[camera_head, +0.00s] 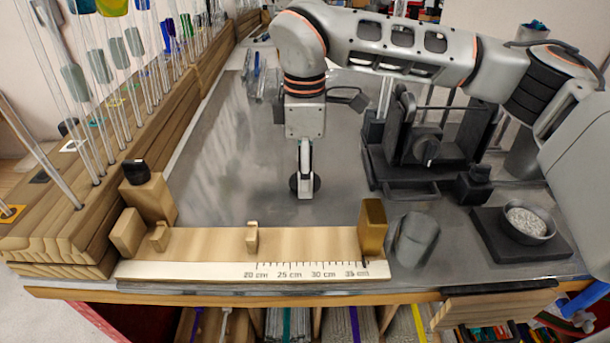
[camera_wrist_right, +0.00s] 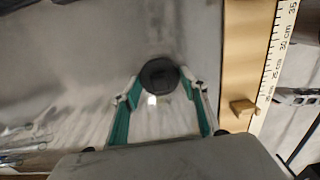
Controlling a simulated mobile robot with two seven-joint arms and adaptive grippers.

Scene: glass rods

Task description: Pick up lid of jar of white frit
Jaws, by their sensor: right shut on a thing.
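A dark round lid (camera_head: 317,183) is at the fingertips of my right gripper (camera_head: 305,190), over the grey tabletop in the middle of the head view. In the right wrist view the lid (camera_wrist_right: 159,74) sits between the two green-padded fingers of the right gripper (camera_wrist_right: 160,85), which are shut on it. A small white spot shows just beside the lid in that view. No jar can be made out under the lid, and I cannot tell how high the lid is. My left gripper is not in view.
A wooden ruler jig (camera_head: 200,243) runs along the front edge, with a grey cylinder (camera_head: 415,240) at its right end. A dark machine (camera_head: 425,140) stands right of the gripper. A dish of whitish grains (camera_head: 530,222) is further right. Rod racks (camera_head: 110,185) line the left.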

